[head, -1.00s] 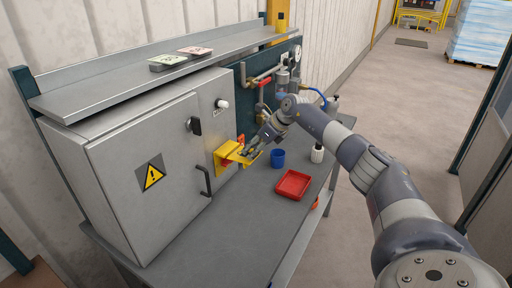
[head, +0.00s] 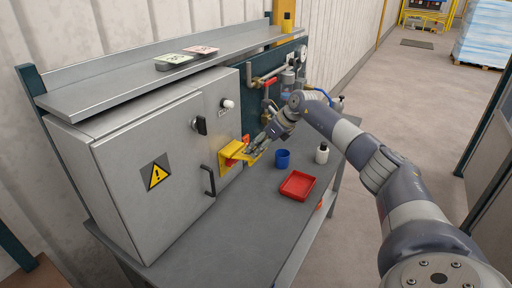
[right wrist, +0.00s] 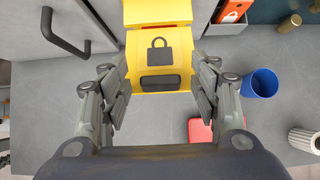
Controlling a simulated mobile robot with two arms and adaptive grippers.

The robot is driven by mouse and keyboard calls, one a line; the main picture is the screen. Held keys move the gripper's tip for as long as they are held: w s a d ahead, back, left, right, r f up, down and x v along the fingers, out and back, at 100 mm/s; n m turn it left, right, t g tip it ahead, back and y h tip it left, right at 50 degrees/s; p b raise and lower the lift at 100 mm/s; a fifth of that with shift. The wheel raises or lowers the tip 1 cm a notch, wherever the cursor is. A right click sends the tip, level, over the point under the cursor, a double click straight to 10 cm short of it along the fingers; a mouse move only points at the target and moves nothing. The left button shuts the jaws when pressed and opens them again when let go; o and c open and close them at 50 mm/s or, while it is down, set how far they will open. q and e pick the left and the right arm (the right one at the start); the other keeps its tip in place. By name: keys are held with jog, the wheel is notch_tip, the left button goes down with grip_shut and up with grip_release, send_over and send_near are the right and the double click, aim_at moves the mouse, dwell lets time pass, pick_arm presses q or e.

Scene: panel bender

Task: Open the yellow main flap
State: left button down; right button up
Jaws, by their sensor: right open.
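The yellow main flap (head: 231,151) sits on the front of the grey cabinet, low at its right edge. In the right wrist view the yellow flap (right wrist: 160,52) shows a padlock symbol and a dark slot, and its lower part lies between my fingers. My right gripper (head: 251,153) is at the flap's right end in the head view. In the right wrist view my right gripper (right wrist: 160,88) is open, with a finger on each side of the flap. I cannot tell whether the fingers touch it. My left gripper is not in view.
A black door handle (head: 208,180) is left of the flap. Pipes and a valve are behind my right gripper.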

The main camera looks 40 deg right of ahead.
jog(key=v, duration=0.9)
jog(key=shift+a+r, duration=0.2)
jog(key=shift+r, duration=0.3)
